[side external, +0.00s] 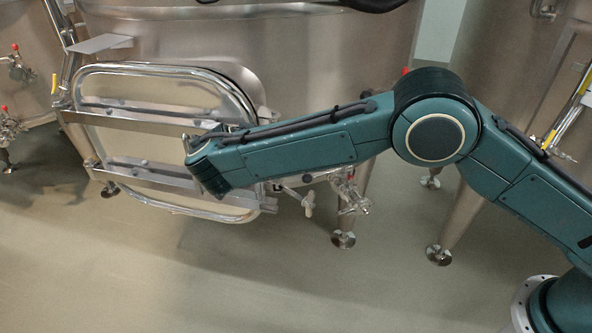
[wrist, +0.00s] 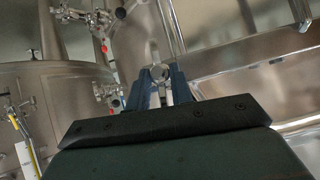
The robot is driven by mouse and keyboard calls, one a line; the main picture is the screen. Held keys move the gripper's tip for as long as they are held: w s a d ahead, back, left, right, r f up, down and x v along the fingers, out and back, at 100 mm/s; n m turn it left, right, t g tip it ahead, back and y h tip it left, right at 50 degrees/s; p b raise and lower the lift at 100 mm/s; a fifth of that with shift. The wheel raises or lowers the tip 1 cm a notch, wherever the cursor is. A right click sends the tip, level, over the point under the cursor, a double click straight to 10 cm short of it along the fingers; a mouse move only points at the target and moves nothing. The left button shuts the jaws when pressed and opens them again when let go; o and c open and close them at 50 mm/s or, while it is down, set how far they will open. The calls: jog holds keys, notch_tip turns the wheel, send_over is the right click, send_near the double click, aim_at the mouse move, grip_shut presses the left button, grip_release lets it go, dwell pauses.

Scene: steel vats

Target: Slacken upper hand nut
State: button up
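In the wrist view, my gripper (wrist: 160,73) has its two blue fingers apart, with a small round metal piece (wrist: 160,72) between or just beyond the tips. It may be the upper hand nut; I cannot tell whether the fingers touch it. In the side view, the oval vat hatch (side external: 150,95) is closed, with an upper crossbar (side external: 130,112) and a lower crossbar (side external: 150,174).
Valve fittings (side external: 345,195) stick out below the hatch's right side. Other steel vats stand left and right, and the one at right carries a yellow-marked tube (side external: 568,118). The floor (side external: 250,280) in front is clear.

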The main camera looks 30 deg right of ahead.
dwell(0.3)
jog(key=s+a, duration=0.6)
jog(key=shift+s+a, duration=0.15)
dwell(1.0)
